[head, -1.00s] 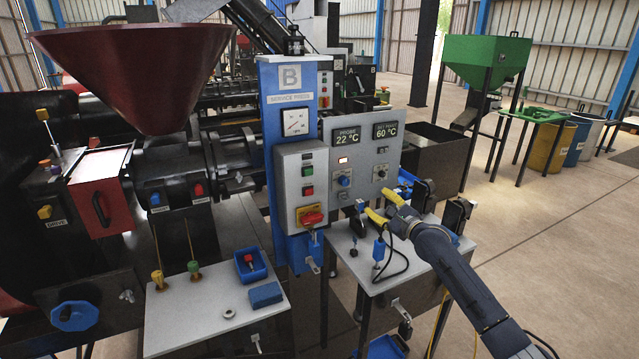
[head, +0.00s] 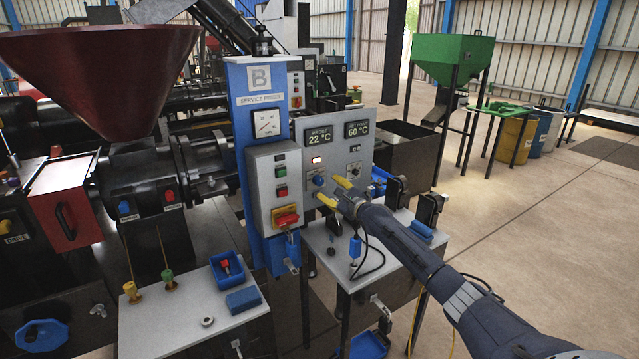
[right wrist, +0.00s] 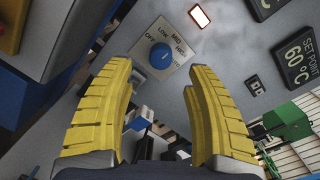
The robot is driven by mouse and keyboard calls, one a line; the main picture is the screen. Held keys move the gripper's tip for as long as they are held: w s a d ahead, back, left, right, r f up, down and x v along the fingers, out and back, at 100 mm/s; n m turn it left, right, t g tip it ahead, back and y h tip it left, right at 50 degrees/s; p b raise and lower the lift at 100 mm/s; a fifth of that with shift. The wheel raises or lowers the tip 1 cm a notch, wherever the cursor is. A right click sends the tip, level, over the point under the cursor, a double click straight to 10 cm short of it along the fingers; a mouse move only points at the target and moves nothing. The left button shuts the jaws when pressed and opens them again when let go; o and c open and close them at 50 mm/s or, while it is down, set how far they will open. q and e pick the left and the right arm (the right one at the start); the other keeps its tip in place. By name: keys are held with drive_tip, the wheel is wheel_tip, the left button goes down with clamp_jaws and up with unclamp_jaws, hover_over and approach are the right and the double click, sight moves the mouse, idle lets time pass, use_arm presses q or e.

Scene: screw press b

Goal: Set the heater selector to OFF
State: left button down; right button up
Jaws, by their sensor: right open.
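The heater selector is a blue round knob (head: 319,181) on the grey control panel (head: 340,132). In the right wrist view the knob (right wrist: 162,56) sits on a pale plate with OFF, LOW, MID and a partly readable fourth mark around it. A small light mark on the knob seems to point toward the MID and fourth-mark side, but I cannot tell which. My right gripper (head: 334,191) is open, with its yellow fingers facing the panel. In the right wrist view its fingertips (right wrist: 160,70) stand either side of the knob, apart from it. My left gripper is not in view.
A lit indicator (right wrist: 199,16) sits above the knob. A grey switch box with a red-and-yellow rotary switch (head: 286,217) stands out just left of the knob. A small table (head: 318,240) with a cable and blue parts lies below the gripper.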

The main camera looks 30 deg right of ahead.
sight(320, 182)
drive_tip(key=shift+w+d, duration=0.1)
drive_tip(key=shift+w, duration=1.4)
drive_tip(key=shift+w+a, duration=0.2)
drive_tip(key=shift+w, duration=1.8)
drive_tip(key=shift+o, duration=0.2)
clamp_jaws()
